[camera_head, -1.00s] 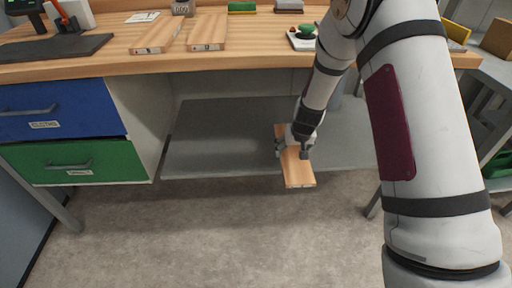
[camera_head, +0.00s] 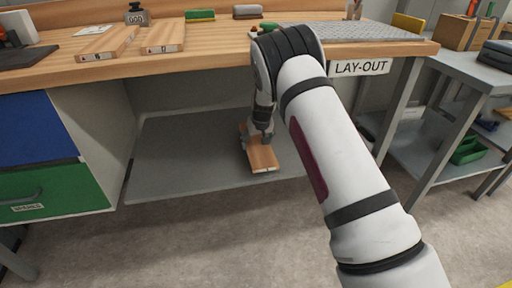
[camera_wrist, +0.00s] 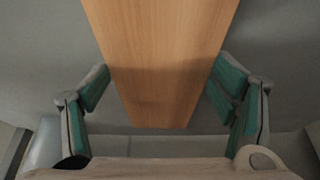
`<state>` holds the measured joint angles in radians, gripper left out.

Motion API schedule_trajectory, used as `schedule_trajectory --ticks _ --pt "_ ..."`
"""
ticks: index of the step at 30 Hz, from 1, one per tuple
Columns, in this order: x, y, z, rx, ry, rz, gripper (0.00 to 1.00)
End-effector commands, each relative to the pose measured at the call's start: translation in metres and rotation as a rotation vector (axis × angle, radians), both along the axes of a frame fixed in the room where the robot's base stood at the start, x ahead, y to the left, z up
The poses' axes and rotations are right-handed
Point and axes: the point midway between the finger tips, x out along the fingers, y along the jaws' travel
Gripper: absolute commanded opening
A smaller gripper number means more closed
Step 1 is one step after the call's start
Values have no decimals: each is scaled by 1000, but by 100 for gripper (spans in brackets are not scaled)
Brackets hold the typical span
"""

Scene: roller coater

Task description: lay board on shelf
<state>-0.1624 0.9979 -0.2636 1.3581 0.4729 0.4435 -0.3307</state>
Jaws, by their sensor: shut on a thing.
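A light wooden board (camera_head: 263,158) is held by my gripper (camera_head: 257,138) over the grey lower shelf (camera_head: 180,150) beneath the workbench. Its near end shows close to the shelf's front edge. I cannot tell whether the board touches the shelf or hangs just above it. In the wrist view the board (camera_wrist: 160,45) runs lengthwise between the green-padded fingers of my gripper (camera_wrist: 160,88), one finger on each side. The far part of the board is hidden behind my gripper in the head view.
The workbench top (camera_head: 60,75) is above the shelf, with two more boards (camera_head: 150,40) on it. Blue and green drawers (camera_head: 50,190) stand left of the shelf. A bench leg (camera_head: 395,110) stands to the right. The shelf left of the board is clear.

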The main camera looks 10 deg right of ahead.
Motion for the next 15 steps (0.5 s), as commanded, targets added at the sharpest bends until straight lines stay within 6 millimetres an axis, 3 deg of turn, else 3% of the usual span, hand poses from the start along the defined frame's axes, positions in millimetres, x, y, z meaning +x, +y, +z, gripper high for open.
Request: schedule_trajectory --ticks 6,11,15 --pt "28 -4 -3 -1 -3 0 41" --pt "32 -4 -4 0 -1 0 41" --pt "32 -4 -18 0 1 0 41"
